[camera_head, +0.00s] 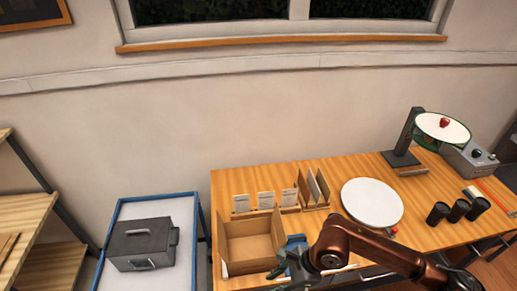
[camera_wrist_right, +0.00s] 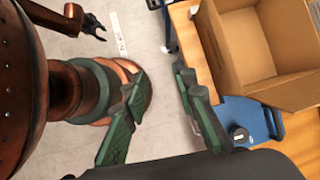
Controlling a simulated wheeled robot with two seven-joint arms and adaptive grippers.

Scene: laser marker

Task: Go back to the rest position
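My right arm comes in from the lower right in the head view, copper-coloured. Its gripper (camera_head: 296,264) is over the front edge of the wooden table, just in front of the cardboard box. In the right wrist view the right gripper (camera_wrist_right: 160,76) has its two green-black fingers apart, with nothing between them and floor beyond. My left gripper (camera_wrist_right: 95,27) shows small at the upper left of that view, its black fingers apart and empty. The left arm is not visible in the head view.
An open cardboard box (camera_head: 227,262) stands on the table (camera_head: 346,246) beside a blue object (camera_wrist_right: 246,113). A white disc (camera_head: 371,202), black cups (camera_head: 459,210) and the marker device (camera_head: 403,145) lie further right. A grey metal box (camera_head: 142,243) sits on a blue-framed cart (camera_head: 183,216).

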